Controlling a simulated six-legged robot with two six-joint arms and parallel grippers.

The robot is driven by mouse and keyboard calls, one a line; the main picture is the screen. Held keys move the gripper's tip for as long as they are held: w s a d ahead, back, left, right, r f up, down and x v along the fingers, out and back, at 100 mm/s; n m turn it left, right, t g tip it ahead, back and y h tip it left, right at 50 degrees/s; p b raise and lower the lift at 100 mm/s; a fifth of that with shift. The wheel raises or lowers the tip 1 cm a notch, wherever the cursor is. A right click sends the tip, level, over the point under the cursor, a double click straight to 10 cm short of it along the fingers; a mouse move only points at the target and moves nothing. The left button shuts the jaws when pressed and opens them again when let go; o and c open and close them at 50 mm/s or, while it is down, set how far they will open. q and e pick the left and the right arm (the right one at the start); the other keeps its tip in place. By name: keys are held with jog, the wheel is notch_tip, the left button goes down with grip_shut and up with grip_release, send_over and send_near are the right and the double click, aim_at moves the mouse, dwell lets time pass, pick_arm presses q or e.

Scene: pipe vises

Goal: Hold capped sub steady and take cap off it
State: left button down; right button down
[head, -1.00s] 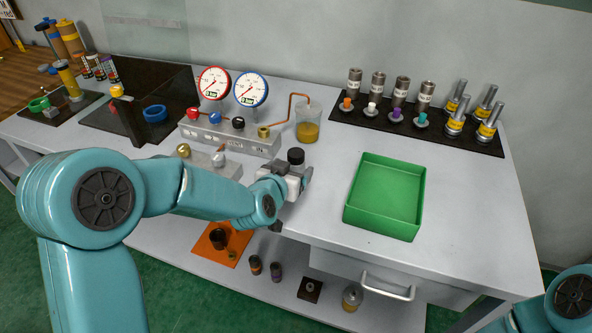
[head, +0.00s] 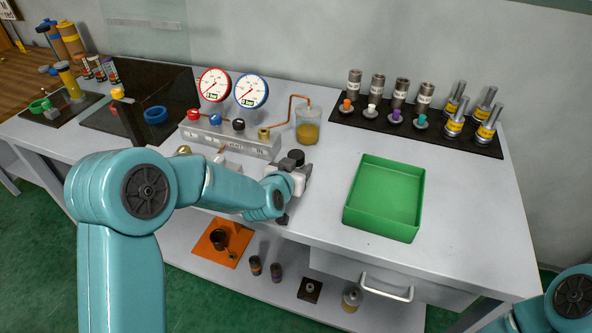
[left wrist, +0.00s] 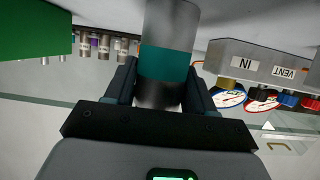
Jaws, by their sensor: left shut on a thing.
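My left gripper (head: 292,178) is at the front of the bench, between the gauge block and the green tray. In the left wrist view my left gripper (left wrist: 160,88) is shut on a grey metal cylinder with a teal band (left wrist: 166,62), apparently the capped sub. In the head view a black top (head: 297,156), apparently the cap, shows just above the gripper. The rest of the sub is hidden behind the gripper there. My right gripper is out of view; only part of my right arm shows at the bottom right.
The green tray (head: 346,220) stands empty to the right. A gauge block (head: 228,141) and a beaker of yellow liquid (head: 308,126) stand behind the gripper. A black mat (head: 487,147) with several metal fittings lies at the back right.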

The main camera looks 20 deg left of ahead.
pick_arm(q)
jog(key=shift+w+r, duration=0.1)
jog(key=shift+r, duration=0.6)
notch_tip(320, 180, up, 9)
jog(key=shift+f+p, duration=0.1)
jog(key=shift+p, duration=0.9)
notch_tip(320, 180, up, 10)
jog(key=p, duration=0.5)
jog(key=s+f, duration=1)
jog(key=f, duration=0.4)
jog(key=shift+s+a+f, duration=0.15)
jog(key=shift+s+a, duration=0.05)
jog(key=shift+s, duration=0.05)
